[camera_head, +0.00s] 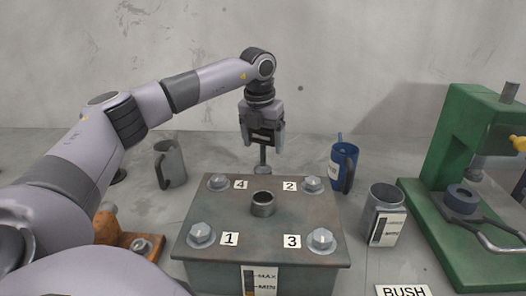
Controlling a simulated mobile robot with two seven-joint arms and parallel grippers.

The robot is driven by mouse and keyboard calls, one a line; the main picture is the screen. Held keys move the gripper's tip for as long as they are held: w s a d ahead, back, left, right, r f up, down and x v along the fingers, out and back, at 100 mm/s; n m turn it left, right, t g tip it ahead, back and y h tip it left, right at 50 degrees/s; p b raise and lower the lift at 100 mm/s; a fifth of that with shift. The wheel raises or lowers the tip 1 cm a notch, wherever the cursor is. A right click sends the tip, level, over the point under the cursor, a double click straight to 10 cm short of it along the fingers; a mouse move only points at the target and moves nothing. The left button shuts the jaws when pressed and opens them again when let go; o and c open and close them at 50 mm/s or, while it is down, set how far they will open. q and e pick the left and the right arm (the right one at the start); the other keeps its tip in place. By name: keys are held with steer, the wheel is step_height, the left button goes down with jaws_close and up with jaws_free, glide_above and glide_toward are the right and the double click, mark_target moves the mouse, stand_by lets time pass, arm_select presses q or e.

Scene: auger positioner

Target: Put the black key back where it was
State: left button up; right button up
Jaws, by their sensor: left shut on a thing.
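My left gripper (264,143) points down above the far edge of the metal box (262,226), near its middle. It is shut on a dark stemmed thing, seemingly the black key (263,161), which hangs below the fingers with a wider lower end. Its upper part is hidden by the gripper. I cannot tell whether its lower end touches anything. The box lid has a round open collar (263,204) in the middle and bolts at its corners, marked 1 to 4. My right gripper is not in view.
A grey mug (171,164) stands left behind the box, and a blue mug (343,167) right behind it. A grey container (384,213) stands to the right. A green press (463,190) fills the right side. An orange-brown piece (112,232) lies at left by my arm.

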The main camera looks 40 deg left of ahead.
mark_target(262, 144)
arm_select(q)
steer(key=shift+f, duration=1.6)
steer(key=shift+f, duration=0.1)
steer(key=o, duration=1.4)
steer(key=shift+f, duration=0.1)
step_height(262, 144, up, 12)
steer(key=s, duration=0.1)
steer(key=shift+s+d, duration=0.25)
steer(key=shift+s, duration=0.1)
